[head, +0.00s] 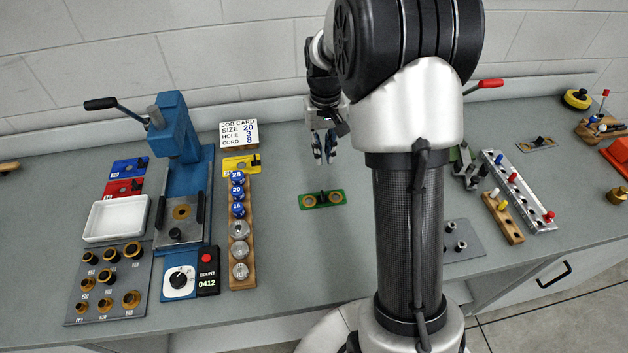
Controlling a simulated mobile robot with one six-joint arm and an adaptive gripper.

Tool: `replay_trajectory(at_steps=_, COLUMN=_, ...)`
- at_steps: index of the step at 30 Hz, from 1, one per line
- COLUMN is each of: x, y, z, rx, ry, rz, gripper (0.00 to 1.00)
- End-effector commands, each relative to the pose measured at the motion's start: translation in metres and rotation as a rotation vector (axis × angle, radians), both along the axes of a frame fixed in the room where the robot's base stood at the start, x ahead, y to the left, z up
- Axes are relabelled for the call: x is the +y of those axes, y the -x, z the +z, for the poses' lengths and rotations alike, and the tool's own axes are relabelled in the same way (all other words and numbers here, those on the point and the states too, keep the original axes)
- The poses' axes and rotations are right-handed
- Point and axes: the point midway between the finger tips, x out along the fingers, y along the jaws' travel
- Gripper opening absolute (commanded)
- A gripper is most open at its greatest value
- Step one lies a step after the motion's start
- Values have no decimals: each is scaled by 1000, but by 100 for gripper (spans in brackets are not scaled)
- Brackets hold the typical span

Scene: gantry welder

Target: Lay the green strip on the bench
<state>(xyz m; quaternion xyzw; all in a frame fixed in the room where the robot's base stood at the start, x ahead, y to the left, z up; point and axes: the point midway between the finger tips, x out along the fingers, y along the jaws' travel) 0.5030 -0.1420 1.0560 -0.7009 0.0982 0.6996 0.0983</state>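The green strip (308,202) lies flat on the grey bench (290,265), near the middle of the head view. It has a dark upright knob at its centre and a round brass-coloured spot on either side. My gripper (324,158) points down above and behind the strip, apart from it. Its two fingers show a narrow gap with nothing visible between them.
Left of the strip stand a wooden rack of numbered pieces (238,225), a blue press (183,170), a white tray (118,218) and blue, red and yellow plates. Metal fixtures and pegged racks (518,190) stand right of my arm. Bench around the strip is clear.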

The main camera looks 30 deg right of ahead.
Motion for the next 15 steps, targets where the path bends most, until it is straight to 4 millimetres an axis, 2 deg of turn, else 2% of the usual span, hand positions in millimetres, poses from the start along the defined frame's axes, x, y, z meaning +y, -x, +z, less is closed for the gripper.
replay_trajectory(at_steps=15, x=0, y=1, z=-106, rx=5, ry=-1, rz=0, gripper=12)
